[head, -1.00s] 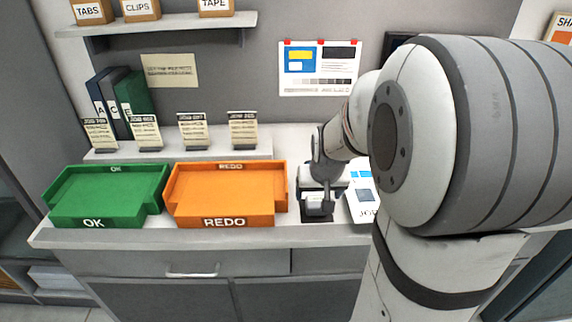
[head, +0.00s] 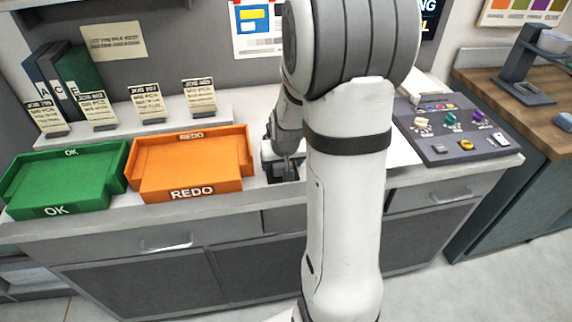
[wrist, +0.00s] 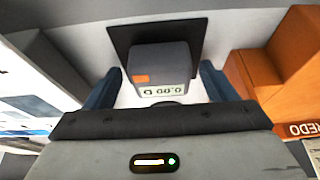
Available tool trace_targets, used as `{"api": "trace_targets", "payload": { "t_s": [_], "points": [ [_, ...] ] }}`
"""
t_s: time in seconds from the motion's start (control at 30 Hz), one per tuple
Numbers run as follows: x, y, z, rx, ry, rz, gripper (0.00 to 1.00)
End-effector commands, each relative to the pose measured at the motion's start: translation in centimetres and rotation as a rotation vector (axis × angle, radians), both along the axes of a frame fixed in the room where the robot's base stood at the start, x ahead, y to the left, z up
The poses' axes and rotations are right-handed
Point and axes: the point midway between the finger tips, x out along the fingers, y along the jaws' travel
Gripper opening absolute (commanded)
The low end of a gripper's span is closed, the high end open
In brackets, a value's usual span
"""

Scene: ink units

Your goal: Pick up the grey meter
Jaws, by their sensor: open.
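The grey meter (wrist: 160,62) shows in the wrist view, with an orange patch and a small digit display on its side facing the camera. It rests on a black square mat (wrist: 121,38). My gripper (wrist: 161,72) is open, with one blue-grey finger on the left of the meter and one on the right. Gaps show between the fingers and the meter, and nothing is held. In the head view my gripper (head: 281,160) is low over the counter, just right of the orange tray, and I cannot make out the meter clearly there.
The orange REDO tray (head: 190,191) is close beside my gripper, with the green OK tray (head: 58,209) further left. Several job cards stand on a ledge behind. A grey control panel (head: 455,150) with knobs is at the right end of the counter (head: 120,222).

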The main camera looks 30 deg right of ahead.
Motion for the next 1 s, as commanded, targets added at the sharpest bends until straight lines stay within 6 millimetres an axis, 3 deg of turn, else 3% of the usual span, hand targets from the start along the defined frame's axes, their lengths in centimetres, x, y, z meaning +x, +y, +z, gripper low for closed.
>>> {"api": "trace_targets", "payload": {
  "t_s": [0.07,0.67,1.0],
  "points": [
    [0.0,0.0,0.0,0.0,0.0,0.0,0.77],
    [0.0,0.1,0.0,0.001,0.0,0.001,0.28],
    [0.1,0.1,1.1,-0.001,-0.003,0.002,0.28]
  ]
}}
